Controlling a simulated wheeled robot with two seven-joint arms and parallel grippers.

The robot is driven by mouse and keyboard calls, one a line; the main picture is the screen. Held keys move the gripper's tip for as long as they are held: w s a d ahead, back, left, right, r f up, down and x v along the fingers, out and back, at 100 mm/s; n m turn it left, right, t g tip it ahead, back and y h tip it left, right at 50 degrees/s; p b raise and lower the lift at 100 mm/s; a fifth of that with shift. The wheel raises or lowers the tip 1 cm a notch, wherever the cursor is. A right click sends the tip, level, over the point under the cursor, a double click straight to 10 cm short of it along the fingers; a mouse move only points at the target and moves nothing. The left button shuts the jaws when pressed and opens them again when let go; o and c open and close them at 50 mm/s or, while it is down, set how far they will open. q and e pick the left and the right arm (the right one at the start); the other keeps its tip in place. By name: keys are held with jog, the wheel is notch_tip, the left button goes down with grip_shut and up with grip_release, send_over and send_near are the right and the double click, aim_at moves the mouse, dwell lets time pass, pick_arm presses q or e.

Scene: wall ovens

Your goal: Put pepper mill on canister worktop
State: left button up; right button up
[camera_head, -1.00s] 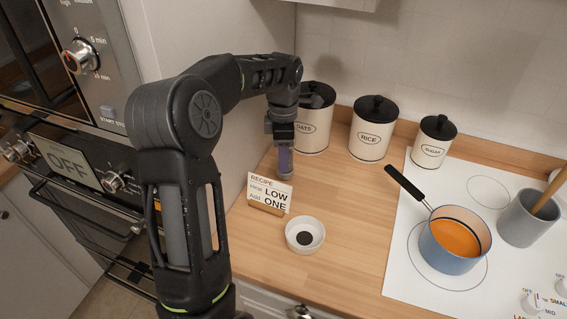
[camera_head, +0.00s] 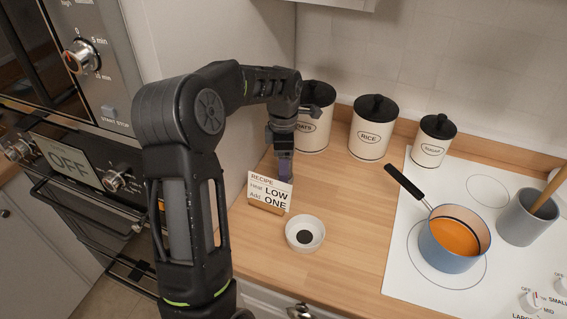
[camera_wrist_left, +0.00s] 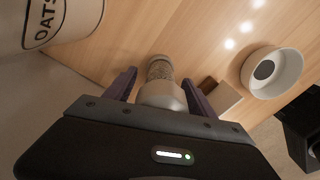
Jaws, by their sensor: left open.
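The pepper mill (camera_wrist_left: 160,75) shows in the left wrist view as a pale, rounded body with a speckled, see-through section. It stands on the wooden worktop (camera_head: 345,220) between the spread purple fingers of my left gripper (camera_wrist_left: 157,88). The fingers are on both sides of it, with small visible gaps. In the head view my left gripper (camera_head: 284,172) points down behind the recipe card, and the mill is hidden there. The OATS canister (camera_head: 312,135), RICE canister (camera_head: 369,138) and SUGAR canister (camera_head: 430,150) stand along the back of the worktop. My right gripper is not in view.
The recipe card (camera_head: 268,192) stands just in front of my left gripper. A small white bowl (camera_head: 305,234) is nearby. The hob (camera_head: 400,275) on the right carries a blue pan (camera_head: 452,250) with its handle pointing toward the canisters. Bare wood lies in front of the RICE canister.

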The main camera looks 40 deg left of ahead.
pick_arm(q)
notch_tip(320, 180, up, 12)
jog(key=shift+r, duration=0.2)
dwell(0.4)
